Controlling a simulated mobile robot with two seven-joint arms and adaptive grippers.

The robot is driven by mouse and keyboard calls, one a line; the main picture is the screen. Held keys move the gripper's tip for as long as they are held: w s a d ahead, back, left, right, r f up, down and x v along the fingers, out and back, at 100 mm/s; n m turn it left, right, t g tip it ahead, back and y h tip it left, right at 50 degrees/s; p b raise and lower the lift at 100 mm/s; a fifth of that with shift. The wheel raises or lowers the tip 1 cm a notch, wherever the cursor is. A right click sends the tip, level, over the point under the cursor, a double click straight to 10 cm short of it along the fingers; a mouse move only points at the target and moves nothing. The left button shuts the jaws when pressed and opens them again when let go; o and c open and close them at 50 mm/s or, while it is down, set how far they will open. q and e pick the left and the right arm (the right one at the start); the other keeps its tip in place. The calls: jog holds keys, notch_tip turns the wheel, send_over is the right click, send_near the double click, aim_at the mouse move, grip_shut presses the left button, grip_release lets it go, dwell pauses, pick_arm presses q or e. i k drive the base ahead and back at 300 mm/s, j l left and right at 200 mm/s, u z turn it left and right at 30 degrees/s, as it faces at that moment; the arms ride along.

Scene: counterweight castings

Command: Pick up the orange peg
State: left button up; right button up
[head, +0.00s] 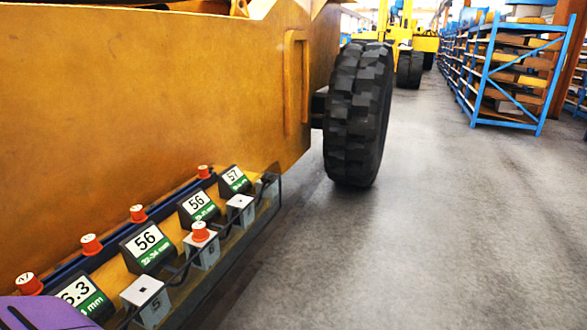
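Several orange pegs with white marked tops show in the head view, at the lower left. One orange peg (200,232) sits on top of a grey block (205,251) marked 6. Others stand in a row behind the number signs: one at the far end (203,172), one in the middle (138,214), one nearer (91,245) and one nearest (28,284). The task does not say which peg. Neither gripper is identifiable in this view.
Two more grey blocks, one marked 5 (147,301) and one farther along (240,209), show no peg. A yellow machine body (140,100) rises behind; a black tyre (357,115) stands beyond. Floor at right is clear.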

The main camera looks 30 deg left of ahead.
aim_at(138, 215)
jog(key=i+u, duration=0.15)
jog(key=i, duration=0.6)
jog(key=i+l+u, duration=0.1)
jog(key=i+l, duration=0.15)
jog(key=i, duration=0.5)
jog(key=i+u, duration=0.1)
jog(key=u, duration=1.65)
